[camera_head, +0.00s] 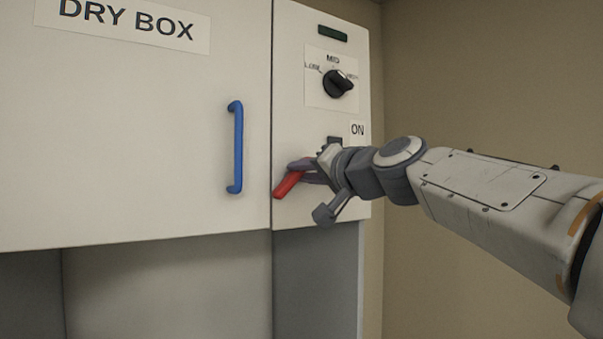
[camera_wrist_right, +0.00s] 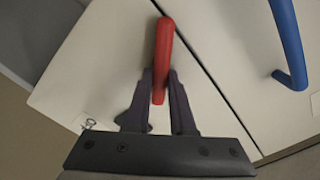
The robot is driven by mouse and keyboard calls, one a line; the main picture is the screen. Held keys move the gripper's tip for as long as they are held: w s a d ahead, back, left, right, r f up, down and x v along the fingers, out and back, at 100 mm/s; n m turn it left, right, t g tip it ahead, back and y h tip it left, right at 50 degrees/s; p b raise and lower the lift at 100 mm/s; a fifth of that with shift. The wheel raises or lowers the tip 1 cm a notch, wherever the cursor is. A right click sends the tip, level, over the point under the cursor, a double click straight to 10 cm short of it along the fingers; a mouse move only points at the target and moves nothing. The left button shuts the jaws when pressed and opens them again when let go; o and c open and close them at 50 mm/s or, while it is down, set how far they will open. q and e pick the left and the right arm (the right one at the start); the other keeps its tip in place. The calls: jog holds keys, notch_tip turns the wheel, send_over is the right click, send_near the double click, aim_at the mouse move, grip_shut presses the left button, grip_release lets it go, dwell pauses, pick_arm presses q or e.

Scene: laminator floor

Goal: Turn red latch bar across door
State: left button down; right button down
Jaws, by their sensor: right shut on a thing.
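The red latch bar (camera_head: 288,184) is on the panel to the right of the dry box door (camera_head: 140,130). In the head view it slants down to the left, with its lower end near the seam between panel and door. My right gripper (camera_head: 303,170) is shut on the bar. In the right wrist view the red bar (camera_wrist_right: 164,45) stands between the two dark fingers of my right gripper (camera_wrist_right: 160,85), with its rounded end beyond the fingertips. The bar's pivot end is hidden behind the gripper. My left gripper is not in view.
A blue door handle (camera_head: 235,147) stands upright on the door, left of the bar; it also shows in the right wrist view (camera_wrist_right: 288,40). A black knob (camera_head: 338,84) and an ON label (camera_head: 357,129) are on the panel above my gripper. Below the door is an open recess.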

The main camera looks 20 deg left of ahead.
jog(key=m, duration=0.4)
jog(key=shift+w+d+f+m, duration=0.15)
jog(key=shift+f+m, duration=0.1)
jog(key=shift+m, duration=0.05)
jog(key=shift+f+m, duration=0.15)
jog(key=shift+m, duration=0.85)
jog(key=shift+f+m, duration=0.15)
jog(key=shift+m, duration=0.85)
jog(key=c, duration=0.8)
grip_release()
jog(key=shift+o, duration=0.2)
jog(key=shift+d, duration=0.1)
jog(key=b+v, duration=0.4)
jog(key=v, duration=0.6)
jog(key=shift+d+f, duration=0.1)
jog(key=shift+d, duration=0.05)
